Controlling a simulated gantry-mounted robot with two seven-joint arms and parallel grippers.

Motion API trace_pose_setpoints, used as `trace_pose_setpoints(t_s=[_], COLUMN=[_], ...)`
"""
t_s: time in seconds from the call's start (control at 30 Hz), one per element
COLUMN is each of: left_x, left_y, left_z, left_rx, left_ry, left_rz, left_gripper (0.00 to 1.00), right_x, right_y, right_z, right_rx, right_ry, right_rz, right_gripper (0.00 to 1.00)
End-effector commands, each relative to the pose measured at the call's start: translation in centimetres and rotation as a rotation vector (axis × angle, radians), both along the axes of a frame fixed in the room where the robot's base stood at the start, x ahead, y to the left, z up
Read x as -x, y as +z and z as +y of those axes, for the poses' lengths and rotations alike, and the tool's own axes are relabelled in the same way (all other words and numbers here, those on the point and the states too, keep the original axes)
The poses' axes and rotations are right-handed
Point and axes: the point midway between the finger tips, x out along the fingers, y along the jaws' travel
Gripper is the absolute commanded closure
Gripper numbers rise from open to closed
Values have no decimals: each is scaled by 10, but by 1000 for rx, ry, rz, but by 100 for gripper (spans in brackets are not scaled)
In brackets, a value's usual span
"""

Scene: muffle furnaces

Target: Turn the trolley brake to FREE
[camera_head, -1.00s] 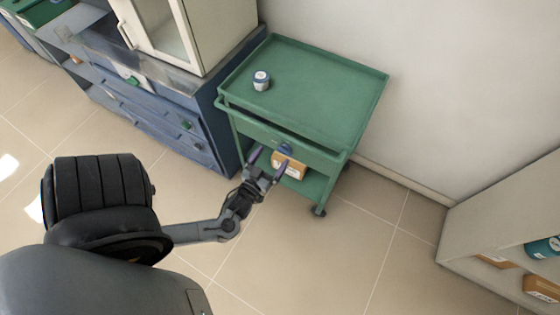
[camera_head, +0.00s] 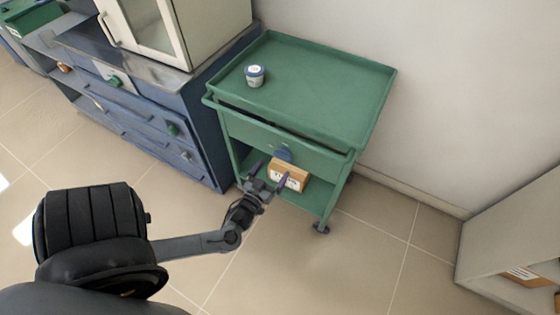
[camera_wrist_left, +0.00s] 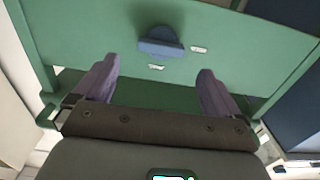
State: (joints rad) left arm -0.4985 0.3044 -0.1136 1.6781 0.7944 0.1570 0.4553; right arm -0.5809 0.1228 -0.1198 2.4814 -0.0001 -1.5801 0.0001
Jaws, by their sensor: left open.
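The green trolley (camera_head: 318,94) stands against the wall. A blue knob (camera_head: 284,154) sits on its front panel; I take it to be the brake control. In the left wrist view the knob (camera_wrist_left: 160,42) shows a flat grip bar lying roughly across the picture. Two small white labels, too small to read, sit beside and below it. My left gripper (camera_head: 271,173) is open and empty in front of the panel. In the left wrist view its purple fingers (camera_wrist_left: 156,88) are apart, with the knob beyond and between them, not touched. My right gripper is not in view.
A white and blue jar (camera_head: 255,76) stands on the trolley top. A cardboard box (camera_head: 289,174) lies on the lower shelf, behind my gripper. A blue drawer cabinet (camera_head: 178,110) stands close on the trolley's left. A shelf unit (camera_head: 520,225) is at right. The floor in front is clear.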

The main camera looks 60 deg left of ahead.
Motion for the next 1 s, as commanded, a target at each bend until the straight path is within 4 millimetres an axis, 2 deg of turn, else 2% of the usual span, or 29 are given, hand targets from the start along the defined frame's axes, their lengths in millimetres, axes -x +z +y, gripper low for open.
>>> trace_pose_setpoints(t_s=[0.2,0.4,0.83,1.0], left_x=[-30,-47,-53,-53], left_y=[-1,-1,0,0], left_z=[19,29,33,33], left_rx=[-2,-1,0,0], left_ry=[0,0,0,0], left_rz=[-2,-1,0,0], left_gripper=[2,2,2,27], right_x=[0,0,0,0], right_y=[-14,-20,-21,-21], right_z=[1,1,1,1], right_rx=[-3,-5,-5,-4], right_ry=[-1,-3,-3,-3], right_rz=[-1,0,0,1], right_gripper=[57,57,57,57])
